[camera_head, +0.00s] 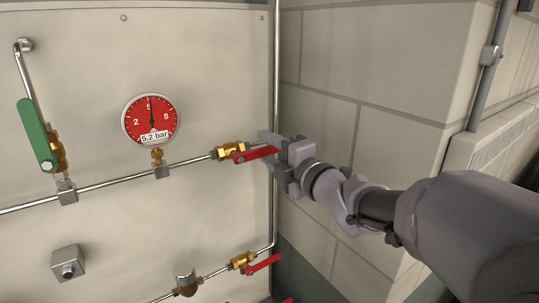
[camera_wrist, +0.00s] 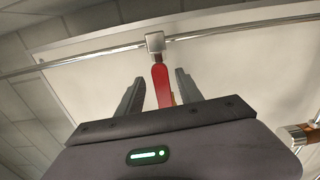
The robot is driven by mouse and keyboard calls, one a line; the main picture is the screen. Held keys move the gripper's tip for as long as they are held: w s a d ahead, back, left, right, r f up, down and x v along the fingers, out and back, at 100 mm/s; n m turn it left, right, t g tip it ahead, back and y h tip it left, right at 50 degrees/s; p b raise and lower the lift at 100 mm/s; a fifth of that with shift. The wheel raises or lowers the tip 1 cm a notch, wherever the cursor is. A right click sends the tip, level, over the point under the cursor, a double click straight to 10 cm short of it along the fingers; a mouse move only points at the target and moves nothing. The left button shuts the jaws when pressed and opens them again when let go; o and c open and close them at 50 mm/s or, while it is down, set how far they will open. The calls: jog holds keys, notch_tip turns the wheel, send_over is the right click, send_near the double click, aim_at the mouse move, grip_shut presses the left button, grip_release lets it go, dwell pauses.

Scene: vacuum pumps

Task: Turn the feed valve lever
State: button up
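A red lever (camera_head: 254,155) sits on a brass valve (camera_head: 230,152) in the upper pipe, to the right of the gauge. It points right, roughly along the pipe. My gripper (camera_head: 273,153) is at the lever's free end. In the wrist view the red lever (camera_wrist: 161,86) lies between my two fingers (camera_wrist: 158,92), with a narrow gap on each side, so the gripper is open around it. A second red lever (camera_head: 263,263) is on a lower brass valve (camera_head: 242,261). A green lever (camera_head: 38,134) hangs at the left. No label marks which is the feed valve.
A red gauge (camera_head: 150,120) reads 5.2 bar on the pale panel (camera_head: 200,60). A grey box with a button (camera_head: 68,262) is at lower left. A vertical pipe (camera_head: 276,60) runs along the panel's right edge, close to my gripper, beside a block wall (camera_head: 380,80).

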jog(key=shift+s+d, duration=0.1)
jog(key=shift+b+v, duration=0.35)
jog(key=shift+v, duration=0.55)
jog(key=v, duration=0.6)
jog(key=shift+b, duration=0.35)
